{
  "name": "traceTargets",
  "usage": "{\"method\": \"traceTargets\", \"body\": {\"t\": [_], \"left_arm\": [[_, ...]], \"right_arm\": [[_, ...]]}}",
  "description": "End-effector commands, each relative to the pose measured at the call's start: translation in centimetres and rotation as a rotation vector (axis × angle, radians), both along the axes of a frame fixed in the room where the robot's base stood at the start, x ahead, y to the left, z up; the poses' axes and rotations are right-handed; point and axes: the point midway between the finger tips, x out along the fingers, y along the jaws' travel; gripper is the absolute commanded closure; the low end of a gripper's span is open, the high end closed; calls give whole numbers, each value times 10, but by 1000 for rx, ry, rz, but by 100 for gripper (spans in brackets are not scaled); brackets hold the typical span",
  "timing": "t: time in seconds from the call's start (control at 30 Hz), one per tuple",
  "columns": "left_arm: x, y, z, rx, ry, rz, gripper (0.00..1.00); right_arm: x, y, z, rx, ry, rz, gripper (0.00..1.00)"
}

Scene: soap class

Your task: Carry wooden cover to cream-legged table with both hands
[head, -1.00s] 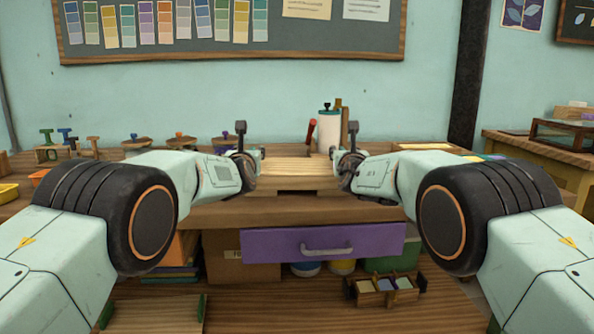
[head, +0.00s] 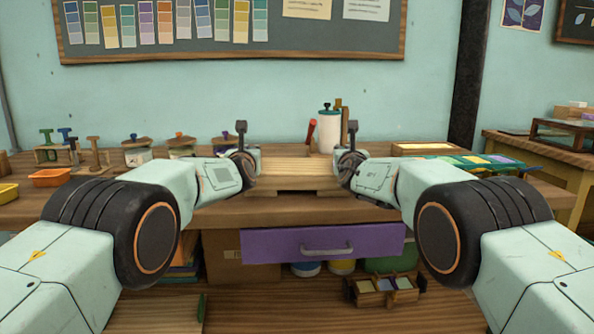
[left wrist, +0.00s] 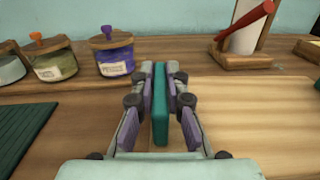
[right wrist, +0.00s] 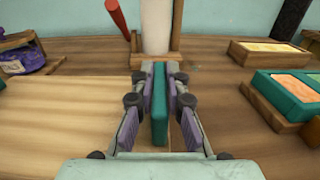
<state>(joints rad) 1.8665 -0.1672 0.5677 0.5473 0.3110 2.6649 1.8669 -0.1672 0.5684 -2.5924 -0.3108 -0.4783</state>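The wooden cover (head: 297,173) is a pale, flat slatted board at the middle of the workbench, between my two grippers. My left gripper (head: 246,165) is at its left end, and its pads close on an upright teal handle (left wrist: 160,105). My right gripper (head: 349,165) is at its right end, with its pads on a matching teal handle (right wrist: 158,105). The cover looks level; I cannot tell whether it touches the bench. The cream-legged table (head: 545,146) stands at the far right, partly cut off by the frame.
The workbench (head: 230,214) has a purple drawer (head: 320,243) below. Lidded jars (head: 137,150) and an orange tray (head: 50,177) stand left. A white roll with a red handle (head: 328,130) stands behind the cover. Colored trays (head: 480,162) lie right. A glass-sided case occupies the cream-legged table.

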Motion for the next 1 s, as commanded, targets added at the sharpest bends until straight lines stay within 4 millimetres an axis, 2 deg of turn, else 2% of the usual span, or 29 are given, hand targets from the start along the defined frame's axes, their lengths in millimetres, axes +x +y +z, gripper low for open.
{"method": "traceTargets", "body": {"t": [0.13, 1.0], "left_arm": [[0, 0, 0, 0, 0, 0, 100], [0, 0, 6, 0, -3, 1, 100]], "right_arm": [[0, 0, 0, 0, 0, 0, 100], [0, 0, 6, 0, -3, 0, 100]]}}
